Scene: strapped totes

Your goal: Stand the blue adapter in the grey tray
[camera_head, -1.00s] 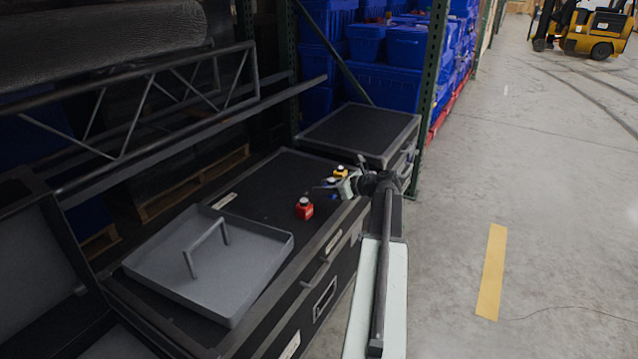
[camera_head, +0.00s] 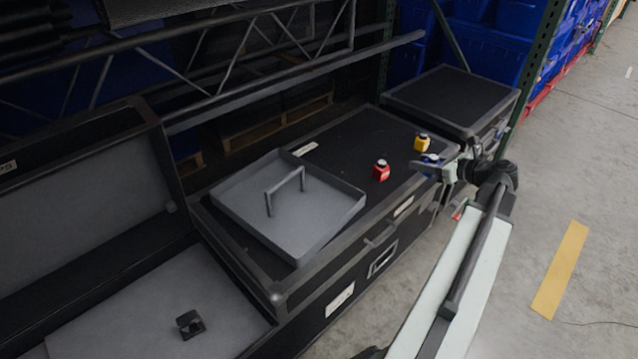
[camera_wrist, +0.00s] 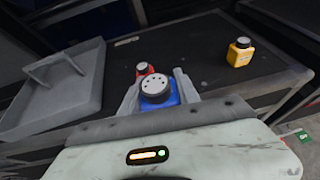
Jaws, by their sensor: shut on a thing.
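In the head view the blue adapter (camera_head: 430,158) is partly hidden by my gripper (camera_head: 432,164), at the right front edge of the black case. The grey tray (camera_head: 233,192) lies on the same case to the left, with a raised handle bar across its middle. It also shows at the left of the wrist view (camera_wrist: 75,112). The tray looks empty.
A red adapter (camera_head: 381,171) stands on the case between tray and gripper. A yellow adapter (camera_head: 422,142) stands just behind my gripper. A metal truss (camera_head: 200,62) runs behind the case. A small black object (camera_head: 190,324) lies on a grey surface at lower left.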

